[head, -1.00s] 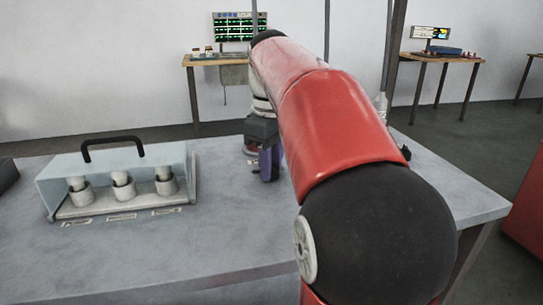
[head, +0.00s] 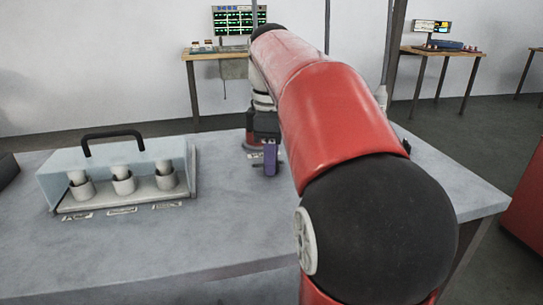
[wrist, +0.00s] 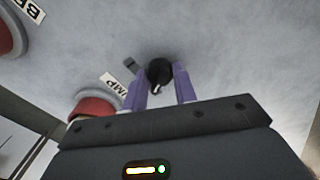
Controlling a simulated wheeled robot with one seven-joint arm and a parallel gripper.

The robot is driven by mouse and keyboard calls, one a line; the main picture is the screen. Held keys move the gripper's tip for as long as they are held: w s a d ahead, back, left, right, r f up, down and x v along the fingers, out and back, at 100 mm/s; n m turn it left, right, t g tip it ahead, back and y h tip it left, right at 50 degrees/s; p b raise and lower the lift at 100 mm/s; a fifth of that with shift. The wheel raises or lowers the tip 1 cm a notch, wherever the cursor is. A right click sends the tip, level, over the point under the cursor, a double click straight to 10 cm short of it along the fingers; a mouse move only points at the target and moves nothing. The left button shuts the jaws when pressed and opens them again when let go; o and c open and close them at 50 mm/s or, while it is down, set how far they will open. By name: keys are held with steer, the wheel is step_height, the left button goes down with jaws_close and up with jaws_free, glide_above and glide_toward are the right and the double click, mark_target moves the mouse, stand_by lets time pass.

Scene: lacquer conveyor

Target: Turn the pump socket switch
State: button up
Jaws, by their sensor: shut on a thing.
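A small round black switch knob (wrist: 158,72) with a pale mark stands on the grey table top in the wrist view. My gripper (wrist: 160,86) has its two purple fingers on either side of the knob, shut on it. A white label (wrist: 113,86) reading "MP", its start cut off from sight, lies beside the knob, next to a red round socket (wrist: 92,106) partly hidden by my gripper body. In the head view my gripper (head: 270,158) is low over the table, and the knob is hidden there.
A second red socket (wrist: 9,36) with a label starting "BE" is at the upper left of the wrist view. A clear box with a black handle (head: 113,136) and several white cups stands left on the table (head: 235,225). The table between is clear.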

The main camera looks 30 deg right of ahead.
steer(key=o, duration=1)
step_height(320, 180, up, 8)
steer(key=shift+f, duration=0.25)
steer(key=shift+r, duration=0.15)
